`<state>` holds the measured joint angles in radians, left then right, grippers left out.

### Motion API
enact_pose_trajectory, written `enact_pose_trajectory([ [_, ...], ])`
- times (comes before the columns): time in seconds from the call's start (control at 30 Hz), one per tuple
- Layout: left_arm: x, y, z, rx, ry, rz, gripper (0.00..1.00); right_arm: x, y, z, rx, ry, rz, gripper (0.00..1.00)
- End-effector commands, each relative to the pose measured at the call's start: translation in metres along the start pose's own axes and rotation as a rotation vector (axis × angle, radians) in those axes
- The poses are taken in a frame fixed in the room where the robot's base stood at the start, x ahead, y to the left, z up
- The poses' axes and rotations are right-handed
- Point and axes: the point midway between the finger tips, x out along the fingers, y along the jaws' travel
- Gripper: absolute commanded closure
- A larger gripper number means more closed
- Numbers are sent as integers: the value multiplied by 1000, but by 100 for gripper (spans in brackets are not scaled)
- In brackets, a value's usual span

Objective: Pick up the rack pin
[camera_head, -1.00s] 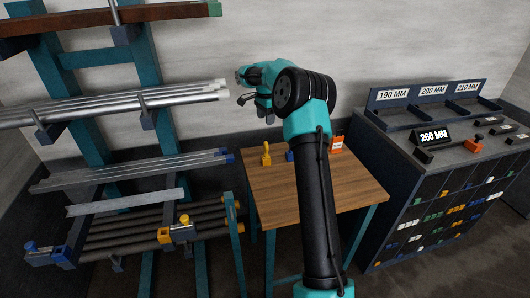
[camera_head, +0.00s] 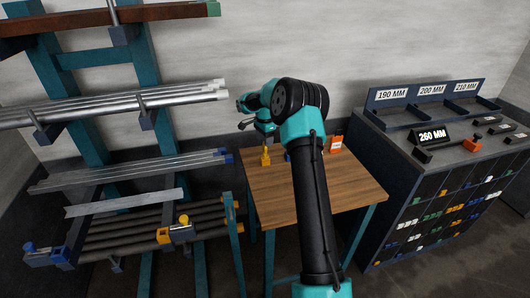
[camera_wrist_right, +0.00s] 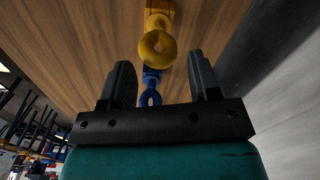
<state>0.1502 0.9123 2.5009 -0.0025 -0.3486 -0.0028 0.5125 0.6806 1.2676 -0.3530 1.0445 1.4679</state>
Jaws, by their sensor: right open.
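I cannot tell which one is the rack pin. My right gripper (camera_head: 266,131) is over the table's back left, above the pins. In the right wrist view my right gripper (camera_wrist_right: 162,68) is open and empty. My left gripper is not in view.
A teal rack (camera_head: 146,75) with bars and tubes stands at the left. Yellow (camera_head: 184,219) and blue (camera_head: 30,246) pins sit on its lower arms. An orange labelled piece (camera_head: 336,144) stands on the table (camera_head: 345,185). A dark cabinet (camera_head: 400,190) is at the right.

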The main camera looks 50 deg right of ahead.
Motion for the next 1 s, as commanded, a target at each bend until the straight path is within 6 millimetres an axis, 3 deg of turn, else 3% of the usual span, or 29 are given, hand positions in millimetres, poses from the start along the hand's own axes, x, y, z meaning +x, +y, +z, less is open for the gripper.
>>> enact_pose_trajectory([
  [0.17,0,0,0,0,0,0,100,9,1,0,0,-1,2,44],
  [0.5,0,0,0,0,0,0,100,50,2,0,0,-1,1,44],
  [1.0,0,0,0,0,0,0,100,52,2,0,0,0,-1,44],
])
